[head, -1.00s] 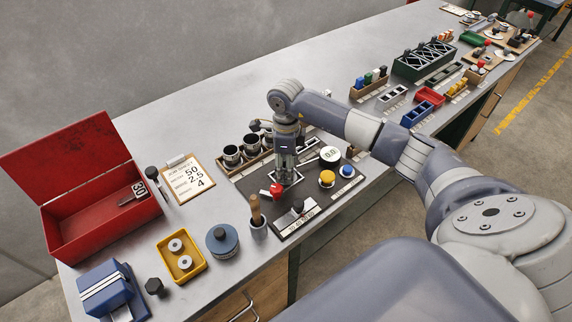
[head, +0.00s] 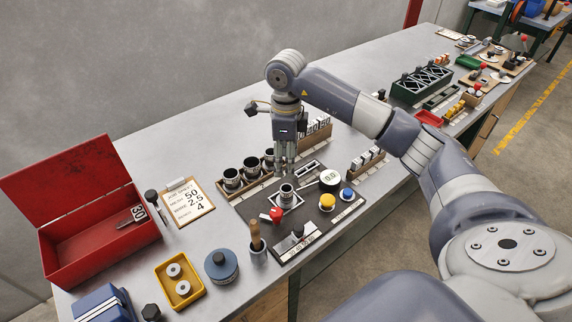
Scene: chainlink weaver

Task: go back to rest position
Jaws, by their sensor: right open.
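My right gripper (head: 285,168) points down above the dark control board (head: 318,212) on the grey bench. It is open and empty. A metal cup (head: 286,194) stands upright on the square plate of the board, just below the fingertips and apart from them as far as I can see. My right arm (head: 355,108) reaches in from the right side. My left gripper is not in the head view.
Several dark cups (head: 231,178) stand in a wooden rack left of the gripper. A red knob, yellow button (head: 327,201) and blue button sit on the board. An open red box (head: 100,235) and a clipboard (head: 187,201) are at left. Bare bench (head: 180,130) lies behind.

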